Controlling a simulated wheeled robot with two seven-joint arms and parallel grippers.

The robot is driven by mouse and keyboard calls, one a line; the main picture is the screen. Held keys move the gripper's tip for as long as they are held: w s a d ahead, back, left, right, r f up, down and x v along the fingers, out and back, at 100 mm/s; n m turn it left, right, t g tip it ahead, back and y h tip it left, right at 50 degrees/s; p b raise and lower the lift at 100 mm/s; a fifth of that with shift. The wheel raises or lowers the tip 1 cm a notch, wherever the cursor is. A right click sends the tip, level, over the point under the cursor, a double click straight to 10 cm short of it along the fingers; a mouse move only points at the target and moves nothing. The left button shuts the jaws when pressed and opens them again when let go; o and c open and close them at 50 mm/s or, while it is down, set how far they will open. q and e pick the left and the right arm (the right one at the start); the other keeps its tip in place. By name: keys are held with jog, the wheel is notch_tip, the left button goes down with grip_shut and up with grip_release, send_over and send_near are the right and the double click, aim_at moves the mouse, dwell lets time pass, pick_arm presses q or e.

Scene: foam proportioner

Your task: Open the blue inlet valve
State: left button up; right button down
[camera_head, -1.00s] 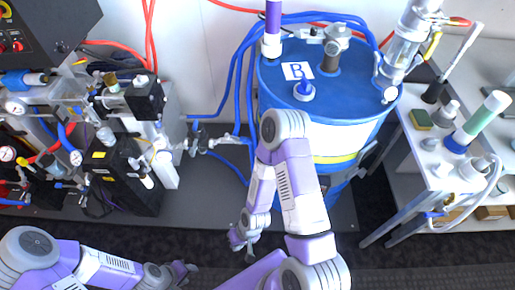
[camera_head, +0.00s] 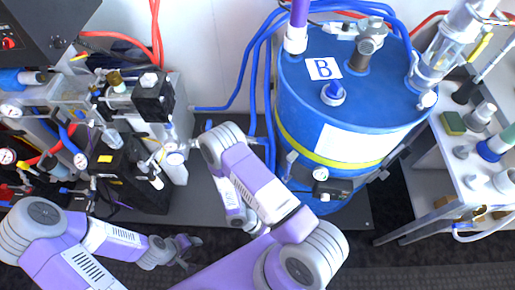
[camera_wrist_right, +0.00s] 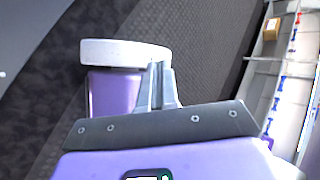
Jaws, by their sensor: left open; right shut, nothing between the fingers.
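I cannot tell with certainty which part is the blue inlet valve. A blue handle-like piece (camera_head: 69,141) shows on the pump equipment at the left in the head view. My left gripper (camera_head: 186,250) is open and empty, low over the dark floor, to the right of and below that equipment, touching nothing I can see. My right gripper (camera_head: 254,227) is small and partly hidden behind its own arm in the head view, in front of the blue drum (camera_head: 355,110). In the right wrist view its fingers (camera_wrist_right: 161,82) are shut with nothing between them.
A black box (camera_head: 153,95) sits on the pump equipment. A white bench (camera_head: 470,185) with bottles stands at the right. The floor between equipment and drum is partly clear.

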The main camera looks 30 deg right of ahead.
jog(key=w+d+r+n+t+h, duration=0.2)
jog(key=w+d+n+t+h, duration=0.35)
jog(key=w+n, duration=0.3)
jog(key=n+t+h, duration=0.1)
jog(key=n+t, duration=1.2)
jog(key=t, duration=0.1)
send_near(262, 142)
jog(key=b+x, duration=0.3)
jog(key=x, duration=0.4)
jog(key=shift+w+a+f, duration=0.3)
jog(key=shift+w+a, duration=0.05)
jog(key=shift+a, duration=0.1)
jog(key=shift+w+d+r, duration=0.1)
jog(key=shift+w+d, duration=0.1)
jog(key=shift+d, duration=0.35)
jog(key=shift+w+d, duration=0.2)
jog(key=shift+d, duration=0.35)
